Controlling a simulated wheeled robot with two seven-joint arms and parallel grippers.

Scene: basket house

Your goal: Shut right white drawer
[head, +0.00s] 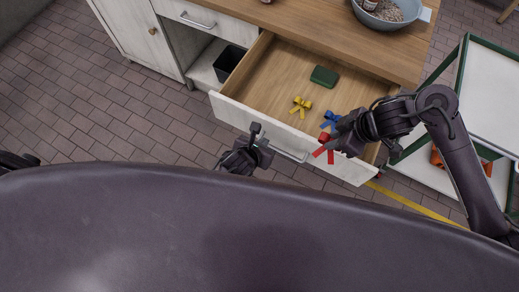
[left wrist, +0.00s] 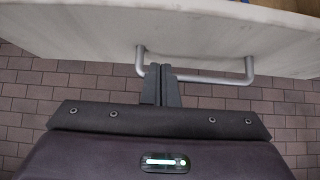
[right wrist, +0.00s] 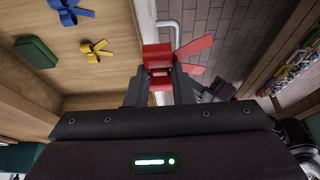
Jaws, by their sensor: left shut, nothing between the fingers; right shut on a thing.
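The right white drawer (head: 235,115) stands open, pulled out from under the wooden counter. Its metal handle (head: 290,155) is on the front, and it also shows in the left wrist view (left wrist: 215,79). My left gripper (head: 257,132) is shut and empty at the left end of the handle; its closed fingertips (left wrist: 161,70) overlap the bar in the left wrist view, and I cannot tell if they touch. My right gripper (head: 336,144) is shut on a red bow (right wrist: 157,52), held above the drawer's front edge near its right end.
Inside the drawer lie a green block (head: 324,76), a yellow bow (head: 301,106) and a blue bow (head: 331,119). A black bin (head: 228,62) sits in the open shelf to the left. A green-framed cart (head: 455,60) stands at right. The brick floor at left is clear.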

